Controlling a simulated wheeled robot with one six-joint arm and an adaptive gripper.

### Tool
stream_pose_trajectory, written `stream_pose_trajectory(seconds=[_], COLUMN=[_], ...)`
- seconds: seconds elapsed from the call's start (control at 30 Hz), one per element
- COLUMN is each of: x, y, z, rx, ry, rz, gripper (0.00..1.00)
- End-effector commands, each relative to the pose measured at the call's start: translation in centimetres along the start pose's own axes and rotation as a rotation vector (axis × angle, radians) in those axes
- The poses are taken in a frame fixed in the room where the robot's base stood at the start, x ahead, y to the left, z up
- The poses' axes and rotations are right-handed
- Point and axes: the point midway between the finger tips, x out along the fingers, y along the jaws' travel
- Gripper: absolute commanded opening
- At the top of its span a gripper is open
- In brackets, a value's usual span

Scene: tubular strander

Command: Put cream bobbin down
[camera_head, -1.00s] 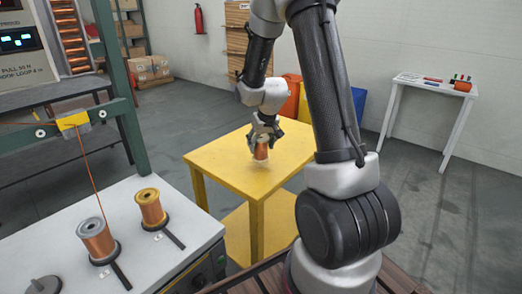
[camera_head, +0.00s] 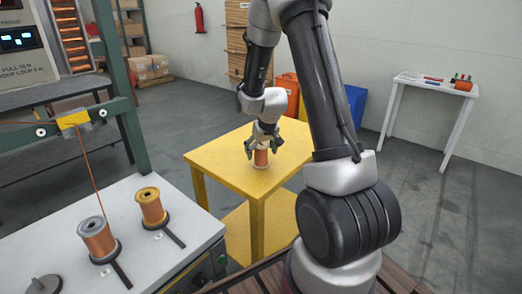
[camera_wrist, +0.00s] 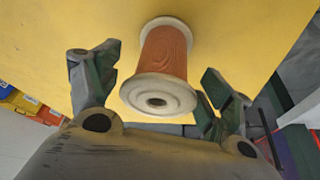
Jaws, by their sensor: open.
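The cream bobbin (camera_head: 261,159), with cream flanges and copper-coloured wire, stands on the yellow table (camera_head: 220,158). My gripper (camera_head: 263,148) is over it, pointing down. In the wrist view the bobbin (camera_wrist: 165,58) sits between the spread fingers of my gripper (camera_wrist: 158,88). The fingers are open, one on each side, with a visible gap to the left one. The right fingertip is close to the near flange; I cannot tell if it touches.
A white side table (camera_head: 437,86) with small items is at the right. Yellow tabletop around the bobbin is clear.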

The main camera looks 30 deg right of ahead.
Motion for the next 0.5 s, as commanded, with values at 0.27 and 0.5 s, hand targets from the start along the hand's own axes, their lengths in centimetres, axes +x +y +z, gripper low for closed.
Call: stream_pose_trajectory(seconds=[0.27,0.5], x=[-3.1,-8.6], y=[0.0,0.0], z=[-0.3,-0.2], rx=[0.001,0.0], ry=[0.006,0.005], rz=[0.0,0.0], gripper=[0.8,0.8])
